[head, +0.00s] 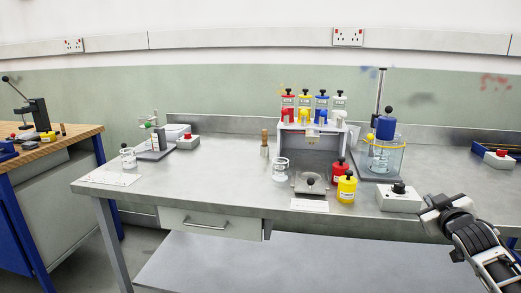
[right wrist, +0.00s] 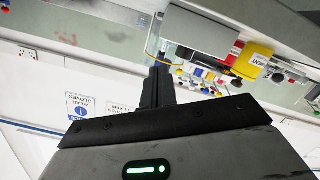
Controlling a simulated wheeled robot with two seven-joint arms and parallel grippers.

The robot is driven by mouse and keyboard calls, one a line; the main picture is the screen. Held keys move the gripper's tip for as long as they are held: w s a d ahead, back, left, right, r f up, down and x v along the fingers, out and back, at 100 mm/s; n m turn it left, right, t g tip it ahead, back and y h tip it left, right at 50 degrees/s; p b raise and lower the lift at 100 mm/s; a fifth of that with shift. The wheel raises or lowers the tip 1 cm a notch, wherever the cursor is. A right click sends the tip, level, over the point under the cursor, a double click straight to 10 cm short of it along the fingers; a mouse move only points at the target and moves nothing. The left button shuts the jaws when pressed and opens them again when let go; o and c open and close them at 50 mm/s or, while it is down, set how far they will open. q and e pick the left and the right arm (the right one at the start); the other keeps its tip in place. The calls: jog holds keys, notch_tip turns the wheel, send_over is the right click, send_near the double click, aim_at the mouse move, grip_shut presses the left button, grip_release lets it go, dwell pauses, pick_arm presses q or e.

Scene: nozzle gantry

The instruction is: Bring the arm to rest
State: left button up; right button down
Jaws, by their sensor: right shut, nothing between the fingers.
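My right arm comes in at the lower right of the head view. Its gripper (head: 434,212) is in front of the bench's right front edge, beside a grey box with a black knob (head: 399,190). In the right wrist view the fingers (right wrist: 157,85) are together and empty, and the view is turned over, with the bench along the top. My left arm and gripper are not in view.
The steel bench (head: 225,178) carries a nozzle gantry (head: 312,138) with coloured bottles, red and yellow bottles (head: 346,188), a glass beaker (head: 280,169) and a stand with a blue vessel (head: 386,127). A wooden bench (head: 60,144) stands at the left.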

jog(key=s+a+f+n+g+y, duration=0.1)
jog(key=s+a+f+y, duration=0.2)
jog(key=s+a+f, duration=0.45)
jog(key=s+a+f+g+y, duration=0.15)
jog(key=s+a+f, duration=0.35)
jog(key=a+f, duration=0.55)
pick_arm(q)
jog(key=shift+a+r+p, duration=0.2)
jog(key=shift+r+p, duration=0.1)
jog(key=shift+p, duration=0.9)
pick_arm(e)
jog(key=s+a+f+m+g+y, duration=0.1)
jog(key=s+a, duration=0.6)
jog(key=s, duration=0.3)
jog(key=s+a+f+m+g+y, duration=0.1)
jog(key=s+a+y, duration=0.1)
jog(key=s+a, duration=0.5)
jog(key=s, duration=0.3)
jog(key=shift+s+a, duration=0.15)
jog(key=shift+s, duration=0.2)
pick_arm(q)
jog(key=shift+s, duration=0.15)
pick_arm(e)
jog(key=shift+f+g, duration=0.1)
jog(key=shift+g, duration=0.15)
